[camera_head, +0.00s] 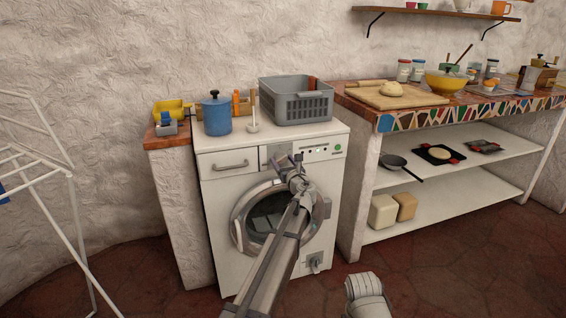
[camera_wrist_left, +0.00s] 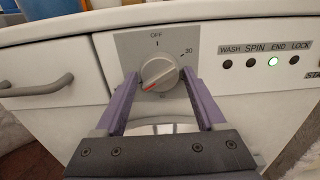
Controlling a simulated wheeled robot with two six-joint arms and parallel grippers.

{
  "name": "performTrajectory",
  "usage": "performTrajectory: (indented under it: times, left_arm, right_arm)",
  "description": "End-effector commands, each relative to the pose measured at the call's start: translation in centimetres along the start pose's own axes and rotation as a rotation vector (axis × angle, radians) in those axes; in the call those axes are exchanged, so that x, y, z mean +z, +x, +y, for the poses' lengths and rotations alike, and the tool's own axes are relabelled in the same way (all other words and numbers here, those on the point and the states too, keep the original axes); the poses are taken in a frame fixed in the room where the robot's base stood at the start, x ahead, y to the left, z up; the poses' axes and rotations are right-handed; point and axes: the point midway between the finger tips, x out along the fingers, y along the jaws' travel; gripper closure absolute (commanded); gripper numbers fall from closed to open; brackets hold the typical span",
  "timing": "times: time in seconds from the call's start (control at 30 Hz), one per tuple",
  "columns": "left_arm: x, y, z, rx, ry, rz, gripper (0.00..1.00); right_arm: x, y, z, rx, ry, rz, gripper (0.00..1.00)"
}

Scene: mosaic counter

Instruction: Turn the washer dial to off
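The washer (camera_head: 212,195) is white, with a round door below its control panel. In the left wrist view, the grey dial (camera_wrist_left: 160,73) sits on a grey plate marked OFF at the top and 30 at upper right. Its red pointer line is at lower left, away from OFF. My left gripper (camera_wrist_left: 159,76) has one finger on each side of the dial, apparently with slight gaps. In the head view, my left gripper (camera_head: 291,163) is at the panel and hides most of the dial.
A drawer handle (camera_wrist_left: 38,87) is at left. A blue pot (camera_head: 216,116) and grey basket (camera_head: 297,104) stand on the washer. A counter (camera_head: 432,120) is at right, a drying rack (camera_head: 75,215) at left.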

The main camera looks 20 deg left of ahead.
Motion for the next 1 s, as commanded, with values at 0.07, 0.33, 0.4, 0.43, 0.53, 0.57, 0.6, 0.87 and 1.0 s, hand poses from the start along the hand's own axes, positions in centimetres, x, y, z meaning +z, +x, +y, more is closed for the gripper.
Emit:
performTrajectory:
  times: [0.07, 0.33, 0.4, 0.43, 0.53, 0.57, 0.6, 0.87, 1.0]
  left_arm:
    - [0.00, -0.01, -0.01, 0.000, 0.000, 0.000, 0.38]
    - [0.00, -0.01, 0.00, 0.000, 0.000, 0.000, 0.68]
    - [0.00, -0.02, 0.00, 0.000, 0.000, 0.000, 0.76]
    - [0.00, -0.02, 0.00, 0.000, 0.000, 0.000, 0.80]
    - [0.00, -0.02, 0.01, 0.000, 0.000, 0.000, 0.91]
    - [0.00, -0.02, 0.01, 0.000, 0.000, 0.000, 0.94]
    - [0.00, -0.02, 0.01, 0.000, 0.000, 0.000, 0.95]
    - [0.00, -0.02, 0.00, 0.000, -0.045, 0.000, 0.95]
    - [0.00, -0.02, -0.02, 0.000, -0.124, 0.000, 0.95]
  right_arm:
    - [0.00, 0.00, 0.00, 0.000, 0.000, 0.000, 1.00]
    - [0.00, 0.00, 0.00, 0.000, 0.000, 0.000, 1.00]
    - [0.00, 0.00, 0.00, 0.000, 0.000, 0.000, 1.00]
    - [0.00, 0.00, 0.00, 0.000, 0.000, 0.000, 1.00]
    - [0.00, 0.00, 0.00, 0.000, 0.000, 0.000, 1.00]
    - [0.00, 0.00, 0.00, 0.000, 0.000, 0.000, 1.00]
    - [0.00, 0.00, 0.00, 0.000, 0.000, 0.000, 1.00]
    - [0.00, 0.00, 0.00, 0.000, 0.000, 0.000, 1.00]
    - [0.00, 0.00, 0.00, 0.000, 0.000, 0.000, 1.00]
